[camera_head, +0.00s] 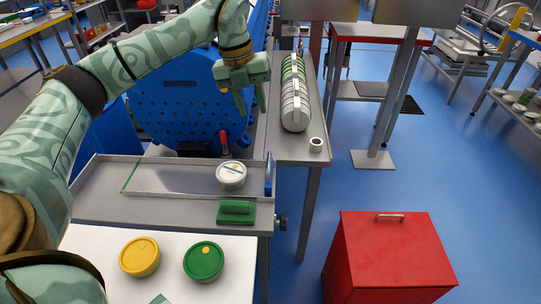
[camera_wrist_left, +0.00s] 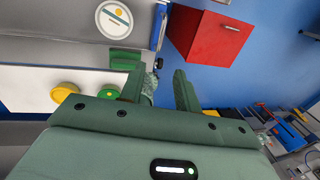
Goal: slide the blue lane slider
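The blue lane slider (camera_head: 269,175) is a thin upright blue plate at the right end of the grey lane (camera_head: 150,183). In the left wrist view a thin blue and dark edge (camera_wrist_left: 160,22) beside the lane end is probably the slider. A white tub (camera_head: 231,174) stands in the lane just left of the slider. My left gripper (camera_head: 251,110) is above and behind the slider, apart from it, fingers pointing down. In the left wrist view the gripper (camera_wrist_left: 160,88) has its fingers apart with nothing held between them.
A green block (camera_head: 236,212) sits in front of the lane. Yellow (camera_head: 139,257) and green (camera_head: 204,262) tubs stand on the white surface. A large blue perforated disc (camera_head: 178,105) rises behind the lane. A red cabinet (camera_head: 388,255) stands right; blue floor lies between.

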